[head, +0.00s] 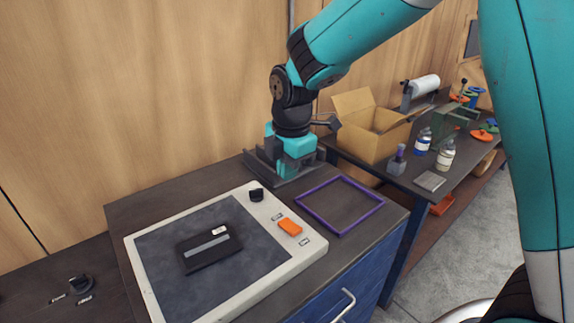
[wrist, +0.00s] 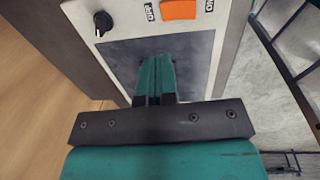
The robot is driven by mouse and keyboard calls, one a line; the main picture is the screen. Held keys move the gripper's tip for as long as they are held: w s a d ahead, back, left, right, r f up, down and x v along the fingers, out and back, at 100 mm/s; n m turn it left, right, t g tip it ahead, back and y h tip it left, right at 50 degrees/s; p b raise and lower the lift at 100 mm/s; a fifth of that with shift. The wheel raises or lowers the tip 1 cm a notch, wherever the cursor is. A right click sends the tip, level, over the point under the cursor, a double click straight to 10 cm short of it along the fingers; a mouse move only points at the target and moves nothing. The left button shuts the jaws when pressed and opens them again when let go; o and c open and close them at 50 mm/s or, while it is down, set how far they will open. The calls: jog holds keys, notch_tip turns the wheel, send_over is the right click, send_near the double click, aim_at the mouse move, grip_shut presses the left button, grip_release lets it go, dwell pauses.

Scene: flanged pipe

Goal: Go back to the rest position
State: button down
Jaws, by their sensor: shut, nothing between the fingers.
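My gripper (head: 285,172) shows in the head view near the back edge of the dark bench, behind the pale control panel. Its teal fingers also show in the wrist view (wrist: 156,62), pressed together with nothing between them. They appear in front of the panel's dark pad (wrist: 202,55). Their height above the bench is hard to judge. My teal arm comes down from the upper right in the head view.
The panel (head: 311,252) carries a black knob (head: 256,194), an orange switch (head: 290,227) and a black device (head: 209,248). A purple frame (head: 314,223) lies to its right. A cardboard box (head: 368,140) and bottles (head: 446,155) stand on another table. A wooden wall (head: 150,90) is behind.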

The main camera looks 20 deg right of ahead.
jog(key=shift+w+r, duration=0.15)
jog(key=shift+r, duration=0.8)
jog(key=s+a+m+y+b, duration=0.2)
jog(key=s+m, duration=0.5)
jog(key=s, duration=0.5)
jog(key=s+a+m+g+y+b, duration=0.1)
jog(key=s+a+m+b, duration=0.1)
jog(key=s+m, duration=0.5)
jog(key=s+b, duration=0.1)
jog(key=s, duration=0.5)
jog(key=shift+s+m+y, duration=0.15)
jog(key=shift+m+y, duration=0.15)
jog(key=shift+y, duration=0.1)
jog(key=shift+f, duration=0.1)
